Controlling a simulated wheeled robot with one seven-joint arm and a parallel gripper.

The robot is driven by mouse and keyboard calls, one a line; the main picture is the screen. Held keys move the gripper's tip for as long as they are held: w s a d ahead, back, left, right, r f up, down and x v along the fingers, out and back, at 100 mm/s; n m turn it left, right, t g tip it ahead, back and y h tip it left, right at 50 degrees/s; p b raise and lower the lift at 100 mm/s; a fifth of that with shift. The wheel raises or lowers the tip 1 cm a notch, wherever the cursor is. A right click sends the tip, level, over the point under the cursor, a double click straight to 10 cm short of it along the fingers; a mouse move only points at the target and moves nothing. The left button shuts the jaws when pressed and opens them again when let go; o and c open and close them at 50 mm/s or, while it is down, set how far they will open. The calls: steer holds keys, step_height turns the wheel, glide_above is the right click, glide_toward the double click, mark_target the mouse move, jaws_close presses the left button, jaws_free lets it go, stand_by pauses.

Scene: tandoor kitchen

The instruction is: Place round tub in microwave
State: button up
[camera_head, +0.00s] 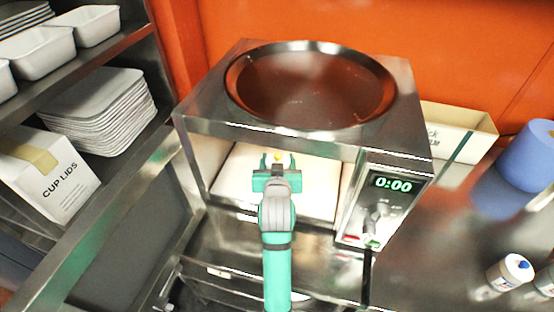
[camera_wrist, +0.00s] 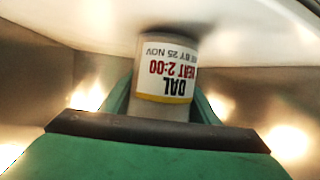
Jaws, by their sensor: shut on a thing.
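The microwave (camera_head: 186,128) stands on the steel counter with its front open and its display reading 0:00. My arm reaches into its opening, and my gripper (camera_head: 277,165) is inside the cavity, above its pale floor. In the wrist view my gripper (camera_wrist: 160,112) is shut on the round tub (camera_wrist: 165,68), a pale cylinder with a label reading DAL, HEAT 2:00. In the head view the tub is mostly hidden by my gripper. I cannot tell whether the tub touches the cavity floor.
A large dark round pan (camera_head: 310,88) lies on top of the microwave. A shelf rack at left holds white trays (camera_head: 97,112) and a CUP LIDS box (camera_head: 48,178).

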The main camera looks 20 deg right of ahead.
steer(key=shift+w+f, duration=0.2)
steer(key=o, duration=1.2)
steer(key=shift+o, duration=0.2)
steer(key=shift+w, duration=0.15)
steer(key=shift+a+r, duration=0.15)
steer(key=v, duration=1.2)
